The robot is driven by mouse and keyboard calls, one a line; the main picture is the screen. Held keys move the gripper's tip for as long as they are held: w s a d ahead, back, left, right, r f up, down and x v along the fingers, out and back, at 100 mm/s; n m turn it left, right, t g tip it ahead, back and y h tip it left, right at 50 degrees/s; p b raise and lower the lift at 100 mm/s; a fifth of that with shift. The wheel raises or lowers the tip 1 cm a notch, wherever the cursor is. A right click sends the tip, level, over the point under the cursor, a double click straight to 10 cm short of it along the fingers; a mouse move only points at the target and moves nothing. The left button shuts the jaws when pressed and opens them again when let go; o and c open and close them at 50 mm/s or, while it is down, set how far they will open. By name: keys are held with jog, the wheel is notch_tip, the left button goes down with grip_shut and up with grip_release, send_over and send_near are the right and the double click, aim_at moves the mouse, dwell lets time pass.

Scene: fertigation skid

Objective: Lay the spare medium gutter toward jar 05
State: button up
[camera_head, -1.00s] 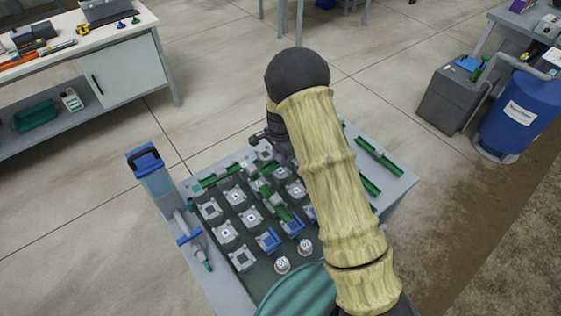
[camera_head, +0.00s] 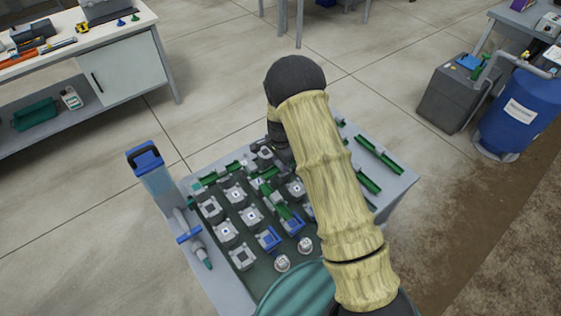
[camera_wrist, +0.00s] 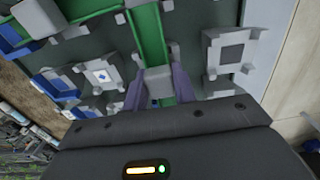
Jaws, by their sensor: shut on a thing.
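My gripper (camera_wrist: 160,86) is shut on the grey block of a green gutter (camera_wrist: 148,35) in the wrist view. The green channel runs from between the fingers toward the top of the picture, over the board. In the head view my arm hides most of the gripper and part of the board.
The dark board (camera_head: 222,262) carries several grey square blocks, blue-trimmed blocks and green gutter pieces, set closely together. More green gutters (camera_head: 379,158) lie on the grey table's right side (camera_head: 400,185). A blue-topped column (camera_head: 150,172) and a blue-handled pipe (camera_head: 190,236) stand at left.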

jog(key=o, duration=1)
jog(key=shift+r, duration=0.1)
notch_tip(320, 180, up, 13)
jog(key=shift+r+b, duration=0.1)
jog(key=shift+b, duration=0.6)
jog(key=s+d+r+n+t, duration=0.1)
jog(key=s+d+r+n, duration=0.1)
jog(key=s, duration=0.5)
jog(key=s+d+r+n, duration=0.3)
jog(key=s+d+n, duration=0.2)
jog(key=s, duration=0.3)
jog(key=s+d+r+n+t, duration=0.1)
jog(key=s+d+n, duration=0.3)
jog(key=s, duration=0.4)
jog(key=shift+s+d+r+t, duration=0.1)
jog(key=shift+d+r+t, duration=0.25)
jog(key=shift+r, duration=0.3)
